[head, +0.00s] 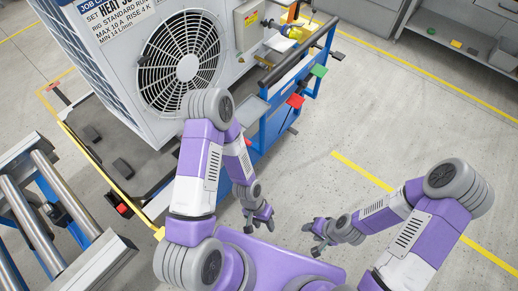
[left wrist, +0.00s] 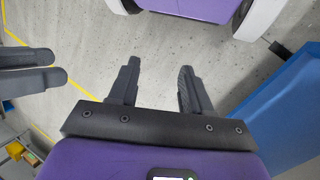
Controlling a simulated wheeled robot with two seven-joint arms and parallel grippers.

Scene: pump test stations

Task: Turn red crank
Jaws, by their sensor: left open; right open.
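In the left wrist view the left gripper's two fingers (left wrist: 159,68) stand apart over bare floor. My right gripper (head: 312,240) is open and empty over the floor, to the right of the left one; its fingers (left wrist: 32,68) show at the left wrist view's left edge.
A grey fan unit (head: 148,110) stands on the station. A green piece (head: 318,70) and a grey plate (head: 251,109) stick out near the red one. A roller conveyor (head: 40,215) stands at left. The floor (head: 400,110) at right is clear, with yellow lines.

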